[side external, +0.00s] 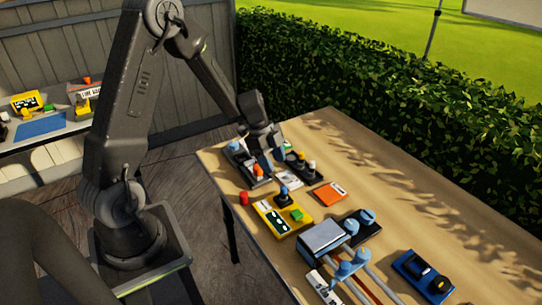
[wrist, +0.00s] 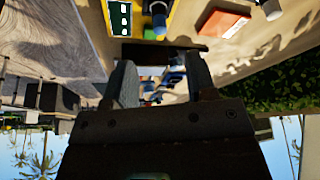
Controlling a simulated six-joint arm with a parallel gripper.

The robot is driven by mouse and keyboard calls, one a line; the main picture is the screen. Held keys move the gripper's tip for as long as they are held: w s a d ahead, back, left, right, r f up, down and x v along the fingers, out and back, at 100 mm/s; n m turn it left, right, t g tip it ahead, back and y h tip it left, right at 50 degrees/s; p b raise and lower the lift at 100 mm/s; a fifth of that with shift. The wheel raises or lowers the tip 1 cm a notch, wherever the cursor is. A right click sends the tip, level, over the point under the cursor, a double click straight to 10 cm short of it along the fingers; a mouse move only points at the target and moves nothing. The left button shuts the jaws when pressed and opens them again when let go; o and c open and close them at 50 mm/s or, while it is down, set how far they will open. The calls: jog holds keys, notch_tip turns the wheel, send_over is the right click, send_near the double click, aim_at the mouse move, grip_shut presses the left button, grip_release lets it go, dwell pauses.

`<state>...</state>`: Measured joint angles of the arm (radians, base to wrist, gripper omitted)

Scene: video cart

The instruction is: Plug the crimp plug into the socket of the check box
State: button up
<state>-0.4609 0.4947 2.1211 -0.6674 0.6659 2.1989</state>
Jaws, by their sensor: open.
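My gripper (side external: 267,160) is over the far left end of the table, close above a dark tray holding an orange piece (side external: 258,170). In the wrist view its two fingers (wrist: 160,66) are apart, with small blue and orange shapes beyond them, too unclear to name. A yellow box (side external: 270,213) with a dark panel and green button, possibly the check box, stands nearer the camera; it also shows at the top of the wrist view (wrist: 110,18). A blue-topped dark piece (side external: 284,191) stands at its far edge. I cannot tell which piece is the crimp plug, or see the socket opening.
A red cap (side external: 244,198) sits by the table's left edge and an orange box (side external: 329,193) right of the yellow box. The table's right side (side external: 410,195) is clear.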

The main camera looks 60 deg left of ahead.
jog(key=s+d+r+n+t+y, duration=0.1)
jog(key=s+d+r+n, duration=0.2)
jog(key=r, duration=0.4)
jog(key=s+d+r+n+y, duration=0.1)
jog(key=s+d+r+n, duration=0.15)
jog(key=d+r, duration=0.35)
jog(key=s+d+r+n+t+y, duration=0.1)
jog(key=s+r+n, duration=0.3)
jog(key=s, duration=0.2)
jog(key=s+d+r+n+t+y, duration=0.1)
jog(key=s+d+r+n, duration=0.1)
jog(key=s+r+n, duration=0.2)
jog(key=s, duration=0.3)
jog(key=shift+d+t, duration=0.3)
jog(key=shift+t, duration=0.1)
